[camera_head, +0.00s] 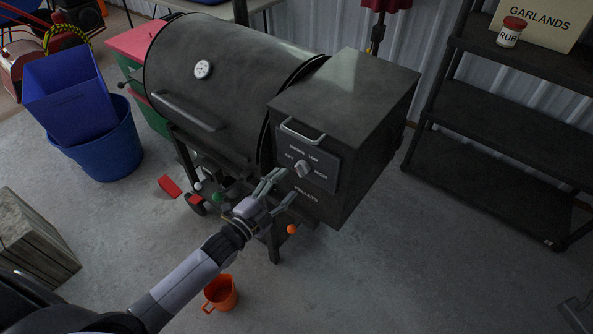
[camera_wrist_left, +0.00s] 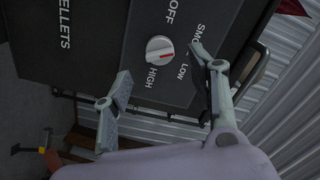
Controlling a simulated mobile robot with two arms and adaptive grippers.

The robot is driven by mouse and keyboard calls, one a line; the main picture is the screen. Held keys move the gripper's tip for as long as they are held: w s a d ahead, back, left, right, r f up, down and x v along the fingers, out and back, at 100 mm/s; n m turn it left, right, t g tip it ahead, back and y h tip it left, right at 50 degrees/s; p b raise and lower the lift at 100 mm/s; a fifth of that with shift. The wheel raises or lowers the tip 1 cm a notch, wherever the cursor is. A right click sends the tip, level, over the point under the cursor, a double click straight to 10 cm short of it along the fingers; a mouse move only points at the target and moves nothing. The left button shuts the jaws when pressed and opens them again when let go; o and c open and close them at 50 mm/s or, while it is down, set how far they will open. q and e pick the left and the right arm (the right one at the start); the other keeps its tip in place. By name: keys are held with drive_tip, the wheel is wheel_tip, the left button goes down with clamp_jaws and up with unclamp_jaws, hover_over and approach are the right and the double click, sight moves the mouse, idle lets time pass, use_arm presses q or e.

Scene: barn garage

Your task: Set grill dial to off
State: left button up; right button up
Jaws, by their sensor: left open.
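The grill dial (camera_head: 302,168) is a small pale knob on the dark front panel of the grill's pellet box (camera_head: 345,105). The panel reads OFF, SMOKE, LOW and HIGH around the dial. In the left wrist view the dial (camera_wrist_left: 159,50) shows a red mark on its LOW/HIGH side, away from OFF. My left gripper (camera_head: 283,189) is open and empty, just in front of and below the dial. In the left wrist view its fingers (camera_wrist_left: 160,75) stand apart on either side of the dial's line, with no clear contact. My right gripper is not in view.
The grill barrel (camera_head: 225,75) stands left of the pellet box, and a metal handle (camera_head: 301,132) sits above the dial. A black shelf (camera_head: 500,130) is at right. A blue bucket (camera_head: 110,150) and an orange bucket (camera_head: 222,294) stand on the floor. The floor at front right is mostly clear.

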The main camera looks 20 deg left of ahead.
sight(298, 172)
use_arm(q)
drive_tip(key=x, duration=0.6)
drive_tip(key=shift+c, duration=0.3)
drive_tip(key=shift+a, duration=0.1)
drive_tip(key=c, duration=1.1)
drive_tip(key=shift+n, duration=0.4)
drive_tip(key=n, duration=0.5)
drive_tip(key=shift+n+p, duration=0.3)
drive_tip(key=shift+p, duration=0.1)
drive_tip(key=n, duration=0.5)
drive_tip(key=shift+n, duration=0.4)
